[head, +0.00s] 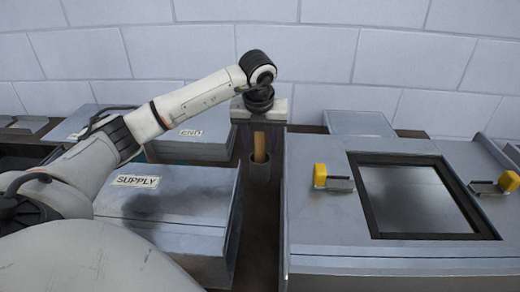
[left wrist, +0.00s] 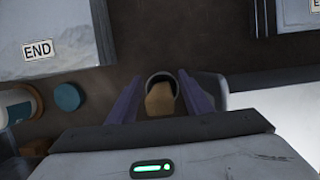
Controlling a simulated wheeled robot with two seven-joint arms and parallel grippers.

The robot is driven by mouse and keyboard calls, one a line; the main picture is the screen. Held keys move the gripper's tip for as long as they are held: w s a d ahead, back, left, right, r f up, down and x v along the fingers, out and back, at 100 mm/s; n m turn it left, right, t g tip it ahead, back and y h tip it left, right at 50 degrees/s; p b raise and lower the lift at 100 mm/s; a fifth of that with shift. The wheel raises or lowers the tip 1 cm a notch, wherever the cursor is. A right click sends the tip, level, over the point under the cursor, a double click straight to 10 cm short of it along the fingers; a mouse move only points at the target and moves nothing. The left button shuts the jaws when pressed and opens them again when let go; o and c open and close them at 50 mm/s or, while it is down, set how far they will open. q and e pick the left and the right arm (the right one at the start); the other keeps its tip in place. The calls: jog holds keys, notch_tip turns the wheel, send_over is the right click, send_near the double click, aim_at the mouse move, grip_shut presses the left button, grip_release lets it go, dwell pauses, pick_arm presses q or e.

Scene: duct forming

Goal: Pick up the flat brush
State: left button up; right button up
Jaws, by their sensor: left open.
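The flat brush (head: 259,146) shows as a tan, wood-coloured handle standing upright in a dark round holder (head: 260,172). Its lower part is hidden inside the holder. My left gripper (head: 259,152) points down from above, with one finger on each side of the handle. In the left wrist view the brush's tan end (left wrist: 160,99) lies between the two open purple-grey fingers of the left gripper (left wrist: 161,82), with a gap showing on both sides. The holder's rim (left wrist: 163,74) shows around it. My right gripper is in neither view.
A grey SUPPLY box (head: 165,205) stands left of the holder and an END box (head: 190,140) behind it. A grey unit (head: 320,240) with a dark-framed panel (head: 415,195) and yellow blocks stands close on the right. A blue-topped round container (left wrist: 67,97) lies near the END box.

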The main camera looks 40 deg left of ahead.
pick_arm(q)
jog(key=c, duration=1.1)
jog(key=shift+c, duration=0.2)
jog(key=shift+r, duration=0.15)
